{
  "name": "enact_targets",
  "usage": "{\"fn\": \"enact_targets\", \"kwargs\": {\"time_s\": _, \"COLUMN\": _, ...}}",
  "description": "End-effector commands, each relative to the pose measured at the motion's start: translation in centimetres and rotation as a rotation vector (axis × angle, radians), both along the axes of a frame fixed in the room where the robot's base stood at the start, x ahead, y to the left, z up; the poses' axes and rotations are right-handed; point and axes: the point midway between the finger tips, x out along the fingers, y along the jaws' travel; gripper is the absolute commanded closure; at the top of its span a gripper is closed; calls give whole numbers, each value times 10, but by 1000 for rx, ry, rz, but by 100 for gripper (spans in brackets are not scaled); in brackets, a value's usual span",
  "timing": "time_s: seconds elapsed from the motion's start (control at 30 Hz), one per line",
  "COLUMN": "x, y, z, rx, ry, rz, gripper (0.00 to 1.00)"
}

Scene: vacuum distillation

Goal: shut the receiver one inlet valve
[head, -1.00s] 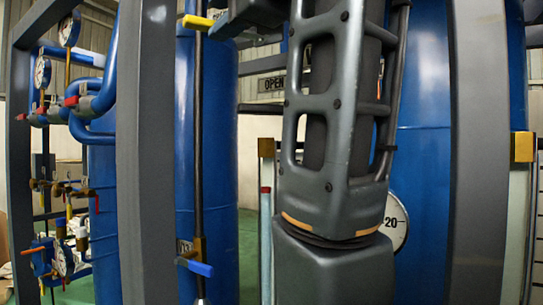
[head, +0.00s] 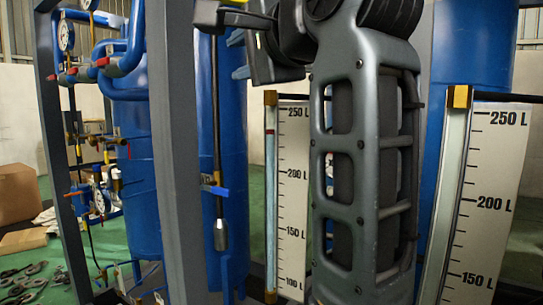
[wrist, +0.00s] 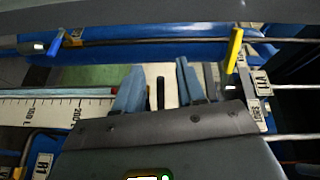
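My gripper (wrist: 158,88) is open, its two blue-grey fingers apart in the wrist view. It also shows in the head view (head: 239,56), left of my arm and beside a blue vessel. A short black bar (wrist: 160,93) shows in the gap between the fingers; I cannot tell whether it is a valve handle or how far off it is. A yellow valve handle (wrist: 234,50) stands right of the fingers, near a tag reading V11 and SHUT (wrist: 262,90). I cannot tell which valve is the receiver one inlet valve. No contact with a handle is visible.
A blue-handled valve (head: 215,190) sits on a vertical pipe. A grey frame post (head: 176,150) stands to its left. Level scales (head: 293,190) and (head: 490,200) flank my arm. Gauges and red-handled valves (head: 105,62) are at left, with a cardboard box (head: 17,193) beyond.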

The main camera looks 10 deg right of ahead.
Motion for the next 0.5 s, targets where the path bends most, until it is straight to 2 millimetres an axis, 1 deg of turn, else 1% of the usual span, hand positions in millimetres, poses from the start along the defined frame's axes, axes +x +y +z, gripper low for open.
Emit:
{"fn": "enact_targets", "kwargs": {"time_s": 0.03, "x": 2, "y": -2, "z": -11, "rx": -9, "ry": 0, "rz": -4, "gripper": 61}}
{"fn": "enact_targets", "kwargs": {"time_s": 0.5, "x": 13, "y": -18, "z": -94, "rx": -105, "ry": -22, "rz": -41, "gripper": 61}}
